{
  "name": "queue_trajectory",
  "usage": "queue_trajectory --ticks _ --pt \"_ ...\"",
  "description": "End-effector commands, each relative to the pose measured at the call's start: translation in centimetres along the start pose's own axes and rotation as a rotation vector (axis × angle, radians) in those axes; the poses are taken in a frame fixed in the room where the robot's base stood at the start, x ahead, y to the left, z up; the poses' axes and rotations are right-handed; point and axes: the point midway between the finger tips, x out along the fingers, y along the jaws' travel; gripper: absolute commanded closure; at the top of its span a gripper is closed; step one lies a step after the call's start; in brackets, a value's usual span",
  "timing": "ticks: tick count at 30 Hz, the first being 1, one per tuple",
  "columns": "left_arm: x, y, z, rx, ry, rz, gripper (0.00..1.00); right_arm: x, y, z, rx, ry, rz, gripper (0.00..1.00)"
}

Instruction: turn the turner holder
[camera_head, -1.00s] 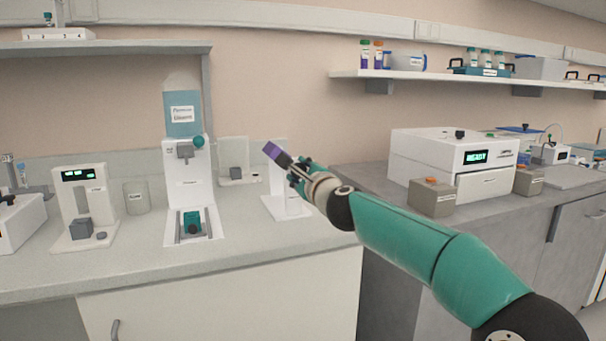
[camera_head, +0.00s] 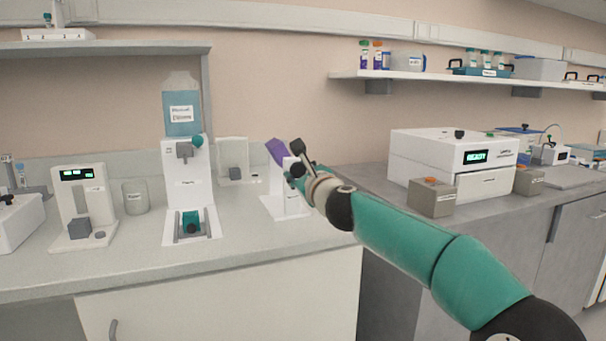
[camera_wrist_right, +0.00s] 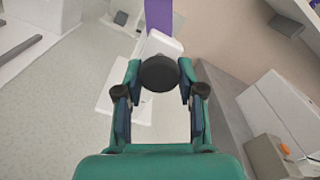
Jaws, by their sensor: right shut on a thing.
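A white stand (camera_head: 283,207) is on the counter below and behind the gripper. My left gripper is not in view.
The pale counter (camera_head: 270,262) holds a white dispenser (camera_head: 187,178) with a blue bottle (camera_head: 182,113), a glass beaker (camera_head: 136,197) and a white display device (camera_head: 85,205). A white READY machine (camera_head: 450,160) and a grey-brown box (camera_head: 431,196) stand on the right bench.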

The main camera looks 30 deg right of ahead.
Motion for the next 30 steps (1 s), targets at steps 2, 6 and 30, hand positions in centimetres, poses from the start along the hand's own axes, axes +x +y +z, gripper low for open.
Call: queue_trajectory --ticks 2,6,30 --pt "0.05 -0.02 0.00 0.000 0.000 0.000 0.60 0.11 0.42 -0.22 0.012 0.003 0.008 0.97" --pt "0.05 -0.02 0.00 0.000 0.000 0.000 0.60 0.09 0.41 -0.14 0.021 0.002 0.008 0.97" --pt "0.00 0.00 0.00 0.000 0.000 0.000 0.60 -0.03 0.07 0.11 0.020 -0.002 0.002 0.38"
